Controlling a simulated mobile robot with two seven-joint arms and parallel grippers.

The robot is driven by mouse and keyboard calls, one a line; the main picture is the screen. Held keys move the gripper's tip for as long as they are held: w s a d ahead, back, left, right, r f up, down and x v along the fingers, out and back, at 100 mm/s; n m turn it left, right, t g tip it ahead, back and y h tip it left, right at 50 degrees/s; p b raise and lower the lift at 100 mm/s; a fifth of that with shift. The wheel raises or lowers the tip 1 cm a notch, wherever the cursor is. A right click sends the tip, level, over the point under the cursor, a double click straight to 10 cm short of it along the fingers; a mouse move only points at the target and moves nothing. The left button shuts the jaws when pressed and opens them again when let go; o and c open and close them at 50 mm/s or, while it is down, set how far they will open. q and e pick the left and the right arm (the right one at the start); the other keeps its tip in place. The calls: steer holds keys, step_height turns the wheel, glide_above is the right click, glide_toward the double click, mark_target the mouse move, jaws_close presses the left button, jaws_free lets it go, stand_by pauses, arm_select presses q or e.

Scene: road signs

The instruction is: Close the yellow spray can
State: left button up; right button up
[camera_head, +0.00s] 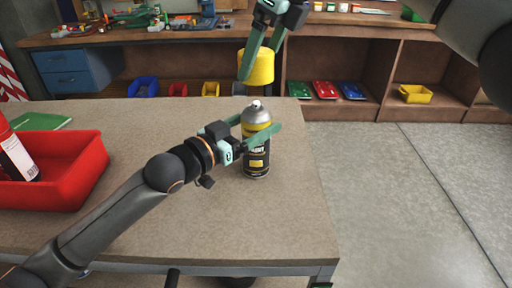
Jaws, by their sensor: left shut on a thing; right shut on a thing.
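The spray can (256,166) stands upright on the table, black and yellow with a silver top and a white nozzle. My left gripper (262,134) is shut on the can's upper body, its green fingers on either side. My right gripper (257,68) comes from above and is shut on a yellow cap (262,67). The cap is in the air above the can, and a gap shows between the cap and the nozzle in the picture. My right gripper's fingers partly hide the cap's left side.
The brown table (200,225) has free room around the can; its right edge is close by. A red bin (75,175) at the left holds a red can with a white label (18,160). Behind are a workbench (130,37) and shelves with coloured trays (325,90).

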mark_target(258, 102)
arm_select(q)
jaws_close()
arm_select(e)
steer(key=shift+f, duration=2.45)
steer(key=shift+f, duration=0.9)
steer(key=shift+f, duration=0.7)
steer(key=o, duration=1.1)
steer(key=shift+o, duration=0.2)
steer(key=shift+r, duration=0.15)
steer(key=v, duration=1.1)
steer(key=shift+s+d+r, duration=0.25)
steer(key=shift+r, duration=0.05)
